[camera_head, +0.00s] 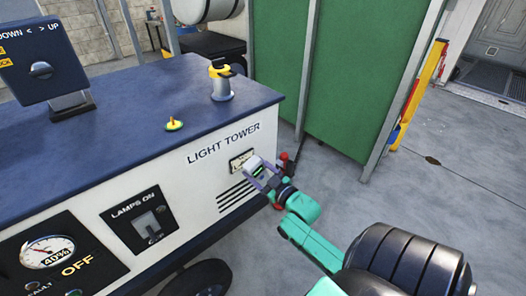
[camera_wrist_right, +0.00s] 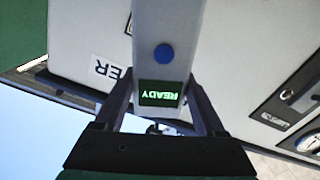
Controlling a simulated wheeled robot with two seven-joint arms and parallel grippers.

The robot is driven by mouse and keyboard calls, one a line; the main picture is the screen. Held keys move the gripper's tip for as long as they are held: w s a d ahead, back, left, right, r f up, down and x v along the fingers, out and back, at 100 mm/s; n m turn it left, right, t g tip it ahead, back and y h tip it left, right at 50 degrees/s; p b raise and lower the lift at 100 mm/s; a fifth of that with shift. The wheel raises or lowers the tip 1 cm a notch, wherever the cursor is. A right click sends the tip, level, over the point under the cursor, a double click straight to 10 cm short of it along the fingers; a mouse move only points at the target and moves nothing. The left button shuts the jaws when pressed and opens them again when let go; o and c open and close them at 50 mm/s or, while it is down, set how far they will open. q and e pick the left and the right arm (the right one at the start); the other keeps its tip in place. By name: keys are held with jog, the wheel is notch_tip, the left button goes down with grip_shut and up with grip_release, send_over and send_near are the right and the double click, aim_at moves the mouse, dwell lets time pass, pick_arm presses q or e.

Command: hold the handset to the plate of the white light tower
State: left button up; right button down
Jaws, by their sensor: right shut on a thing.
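The white light tower (camera_head: 200,165) has a dark blue top, and "LIGHT TOWER" is lettered on its side. Its small plate (camera_head: 239,161) is on that side below the lettering, partly covered by the handset. My right gripper (camera_head: 264,179) is shut on the handset (camera_head: 257,165), whose end is at the plate's right edge. I cannot tell whether they touch. In the right wrist view the fingers (camera_wrist_right: 161,95) grip the pale handset (camera_wrist_right: 160,20) on both sides. It has a blue button and a lit green screen reading "READY", upside down. My left gripper is not in view.
The tower's side carries louvres (camera_head: 237,194), a lamps switch panel (camera_head: 138,218) and a gauge panel (camera_head: 50,258). A yellow-collared post (camera_head: 221,84) stands on its top. A green container wall (camera_head: 345,75) stands behind. Grey floor (camera_head: 440,190) is open at right.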

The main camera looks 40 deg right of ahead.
jog(key=shift+w+d+b, duration=0.1)
jog(key=shift+w+b, duration=0.85)
jog(key=shift+w, duration=2)
jog(key=s+p, duration=0.6)
jog(key=s, duration=0.5)
jog(key=shift+s+r+p, duration=0.15)
jog(key=shift+s+p, duration=0.1)
jog(key=shift+p, duration=0.15)
jog(key=shift+s, duration=0.35)
